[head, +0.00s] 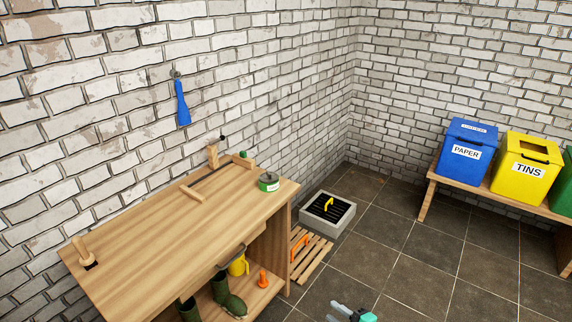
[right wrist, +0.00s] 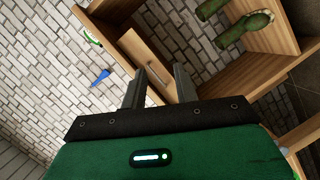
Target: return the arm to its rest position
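My right gripper (head: 340,310) shows at the bottom edge of the head view, over the tiled floor and to the right of the wooden bench (head: 165,240). In the right wrist view its two dark fingers (right wrist: 160,70) stand apart with nothing between them. The bench's drawer front and its handle (right wrist: 157,75) show beyond the fingers; I see no contact. My left gripper is in neither view.
A green tin (head: 269,182) stands on the bench's right end. Boots (head: 228,297), a yellow jug (head: 238,266) and an orange item (head: 263,279) are below. A slatted pallet (head: 311,258) and floor grate (head: 327,210) lie beside it. Bins (head: 466,146) stand right. Open floor lies between.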

